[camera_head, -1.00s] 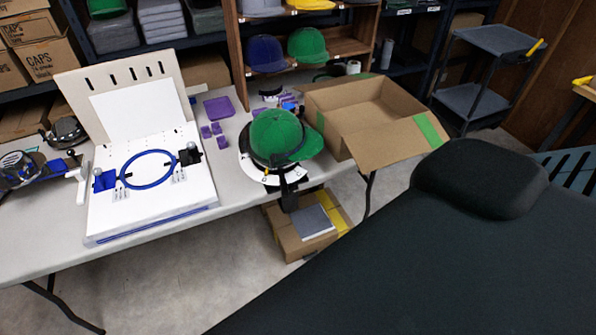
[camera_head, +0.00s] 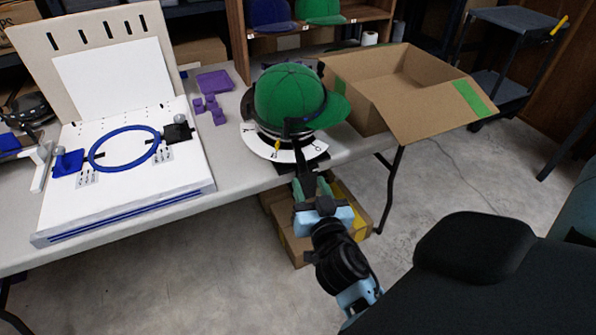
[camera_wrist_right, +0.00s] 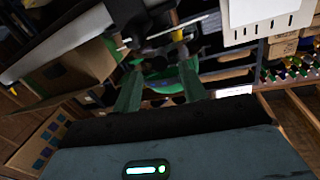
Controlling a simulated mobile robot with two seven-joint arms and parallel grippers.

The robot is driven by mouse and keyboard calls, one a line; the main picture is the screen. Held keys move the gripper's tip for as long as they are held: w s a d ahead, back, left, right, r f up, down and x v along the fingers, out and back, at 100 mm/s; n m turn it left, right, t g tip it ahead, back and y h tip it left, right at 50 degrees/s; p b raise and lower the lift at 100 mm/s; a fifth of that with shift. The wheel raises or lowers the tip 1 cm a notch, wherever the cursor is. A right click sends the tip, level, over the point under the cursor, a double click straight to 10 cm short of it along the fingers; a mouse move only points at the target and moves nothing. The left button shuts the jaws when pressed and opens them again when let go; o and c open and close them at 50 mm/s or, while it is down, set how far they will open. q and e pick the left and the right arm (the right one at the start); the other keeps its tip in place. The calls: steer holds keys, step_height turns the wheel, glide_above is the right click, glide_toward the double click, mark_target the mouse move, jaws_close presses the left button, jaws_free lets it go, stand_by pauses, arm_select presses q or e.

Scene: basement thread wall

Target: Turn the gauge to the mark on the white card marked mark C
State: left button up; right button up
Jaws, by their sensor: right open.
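The gauge is a round stand with a green cap (camera_head: 288,95) on it and a black band around the cap. A white card (camera_head: 262,148) curves around the front of its base, with small dark marks I cannot read surely. A small yellow piece (camera_head: 277,147) shows over the card. A black bar (camera_head: 299,160) comes down the front of the gauge. My right gripper (camera_head: 312,186) is open at the lower end of this bar; I cannot tell whether they touch. In the right wrist view, its green fingers (camera_wrist_right: 160,82) are apart, with green cap fabric beyond. My left gripper is out of view.
An open cardboard box (camera_head: 400,95) stands close to the right of the gauge. A white board with a blue hoop (camera_head: 125,149) and purple pieces (camera_head: 211,108) are to its left. Boxes (camera_head: 290,240) sit on the floor under the table edge.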

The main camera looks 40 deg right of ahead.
mark_target(301, 163)
steer(key=shift+w+d+r, duration=0.1)
steer(key=shift+w+r, duration=0.15)
steer(key=shift+p+x, duration=0.6)
steer(key=shift+x, duration=3.2)
jaws_close()
